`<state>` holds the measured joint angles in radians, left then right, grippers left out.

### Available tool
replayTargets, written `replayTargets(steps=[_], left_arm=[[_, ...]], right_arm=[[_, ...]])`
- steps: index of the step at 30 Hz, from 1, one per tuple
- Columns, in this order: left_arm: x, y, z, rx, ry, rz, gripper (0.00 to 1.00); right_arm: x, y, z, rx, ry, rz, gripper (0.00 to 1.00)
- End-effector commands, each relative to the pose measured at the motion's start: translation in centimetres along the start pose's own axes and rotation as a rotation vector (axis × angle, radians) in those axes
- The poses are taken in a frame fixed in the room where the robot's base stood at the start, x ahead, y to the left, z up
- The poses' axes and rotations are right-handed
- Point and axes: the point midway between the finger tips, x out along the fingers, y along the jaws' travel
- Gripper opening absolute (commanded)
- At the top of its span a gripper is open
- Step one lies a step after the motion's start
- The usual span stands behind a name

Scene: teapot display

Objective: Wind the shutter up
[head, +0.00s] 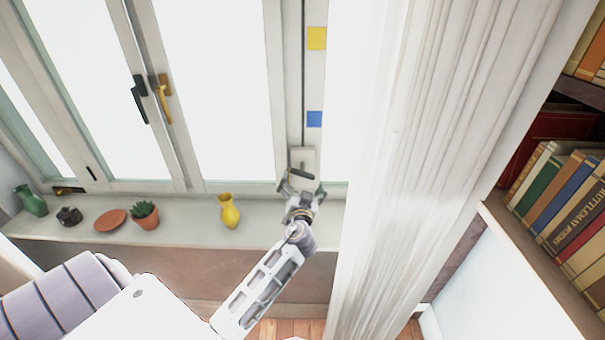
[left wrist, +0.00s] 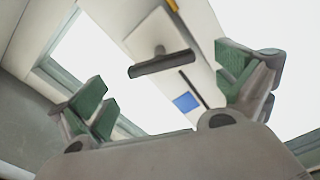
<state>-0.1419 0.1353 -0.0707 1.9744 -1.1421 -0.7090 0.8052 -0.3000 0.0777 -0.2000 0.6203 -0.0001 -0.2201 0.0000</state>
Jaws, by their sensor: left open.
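A white winder box (head: 303,155) sits low on the strip at the right of the window frame. In the left wrist view a dark bar handle (left wrist: 162,63) stands out from its pale plate (left wrist: 158,32). My left gripper (head: 300,186) is in front of the box, hiding part of it. Its green-padded fingers (left wrist: 163,80) are spread wide, and the handle shows beyond them, between the two sides, not gripped. A yellow square (head: 317,38) and a blue square (head: 314,119) mark the strip above. I cannot make out shutter slats; the panes look bright white. My right gripper is not in view.
The sill (head: 185,215) holds a green vase (head: 31,201), a dark pot (head: 69,216), a terracotta dish (head: 110,220), a potted plant (head: 145,215) and a yellow vase (head: 230,211). A white curtain (head: 420,170) hangs just right of my gripper. Bookshelves (head: 560,200) stand far right.

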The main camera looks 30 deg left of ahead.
Motion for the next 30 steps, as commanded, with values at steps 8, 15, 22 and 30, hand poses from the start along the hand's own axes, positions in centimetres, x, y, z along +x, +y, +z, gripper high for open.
replayTargets(steps=[8,15,22,30], left_arm=[[2.9,-0.1,-0.1,0.002,0.001,-0.001,1.0],[4.5,0.0,-0.1,0.0,0.0,0.0,1.0],[5.0,0.0,0.0,0.0,0.0,0.0,1.0],[5.0,0.0,0.0,0.0,-0.001,0.0,0.94]], right_arm=[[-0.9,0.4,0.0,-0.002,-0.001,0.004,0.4],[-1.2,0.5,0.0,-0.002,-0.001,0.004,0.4],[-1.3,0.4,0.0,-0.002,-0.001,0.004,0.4],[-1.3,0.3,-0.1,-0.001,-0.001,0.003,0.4]])
